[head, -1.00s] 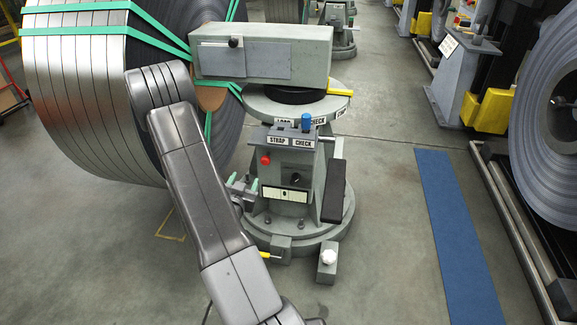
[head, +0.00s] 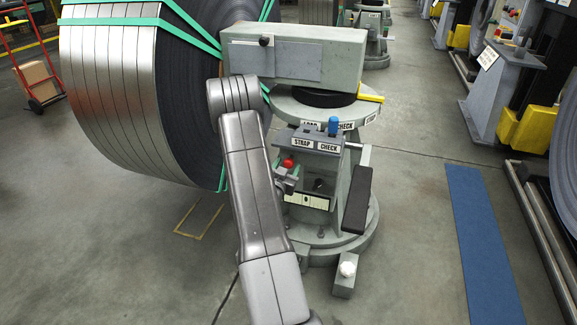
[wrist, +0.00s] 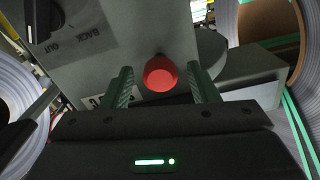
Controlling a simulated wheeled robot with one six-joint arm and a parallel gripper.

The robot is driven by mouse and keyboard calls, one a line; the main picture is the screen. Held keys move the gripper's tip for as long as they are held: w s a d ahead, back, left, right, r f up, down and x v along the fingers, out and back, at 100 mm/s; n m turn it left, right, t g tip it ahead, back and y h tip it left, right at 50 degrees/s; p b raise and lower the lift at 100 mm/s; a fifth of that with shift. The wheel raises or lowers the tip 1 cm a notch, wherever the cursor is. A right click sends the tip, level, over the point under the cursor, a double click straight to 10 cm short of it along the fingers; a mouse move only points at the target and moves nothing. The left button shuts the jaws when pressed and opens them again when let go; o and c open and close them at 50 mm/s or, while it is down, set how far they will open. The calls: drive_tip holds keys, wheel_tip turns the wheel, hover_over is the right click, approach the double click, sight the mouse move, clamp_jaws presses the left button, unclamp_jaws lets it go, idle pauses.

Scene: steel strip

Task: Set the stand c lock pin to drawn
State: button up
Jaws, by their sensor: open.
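The stand (head: 345,190) is a grey pedestal with a round top and a panel reading "STRAP CHECK". A red round knob (head: 288,163) is on its front; it also shows in the wrist view (wrist: 161,74), standing out from a grey face. My gripper (head: 289,178) is at the front of the stand, by the red knob. In the wrist view my gripper (wrist: 162,84) is open, with the red knob between its green fingers and a gap on each side. I cannot tell which part is the lock pin; no readable label names it.
A strapped steel coil (head: 110,90) stands to the left. A blue-topped knob (head: 333,126) and a yellow handle (head: 369,97) are higher on the stand. A white knob (head: 347,268) sits low in front. The floor around the blue mat (head: 484,245) is clear.

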drive_tip(key=shift+x, duration=0.9)
drive_tip(key=shift+c, duration=0.4)
clamp_jaws()
drive_tip(key=shift+b+v, duration=0.8)
drive_tip(key=shift+v, duration=1.4)
drive_tip(key=shift+f, duration=0.1)
drive_tip(key=shift+o, duration=0.4)
unclamp_jaws()
drive_tip(key=shift+s, duration=0.1)
drive_tip(key=p+v, duration=0.1)
drive_tip(key=v, duration=1.2)
drive_tip(key=shift+s, duration=0.4)
drive_tip(key=shift+a, duration=0.15)
